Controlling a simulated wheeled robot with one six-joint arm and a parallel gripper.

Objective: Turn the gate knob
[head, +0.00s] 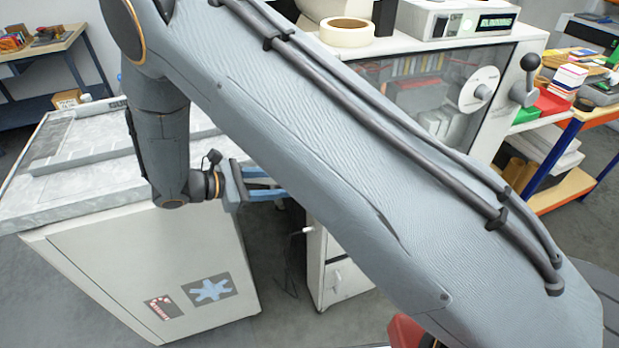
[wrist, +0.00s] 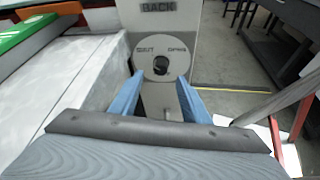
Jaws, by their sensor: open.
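In the wrist view, a round pale dial (wrist: 148,50) carries a small dark knob (wrist: 161,65) at its centre. The dial has lettering on both sides; the right word seems to read OPEN. It is on a grey panel with the word BACK above. My gripper (wrist: 160,82) is open, with blue fingers either side of the knob in the picture and nothing between them. Whether they reach its depth is unclear. In the head view, my gripper (head: 284,183) points right towards the white cabinet, and my arm hides the dial's side.
A grey-topped cabinet (head: 150,260) stands at the left. A white machine (head: 524,50) behind my arm has a window, another pale disc (head: 481,88) and a black-balled lever (head: 527,75). A tape roll (head: 347,31) lies on top. Open floor (wrist: 235,70) shows right of the panel.

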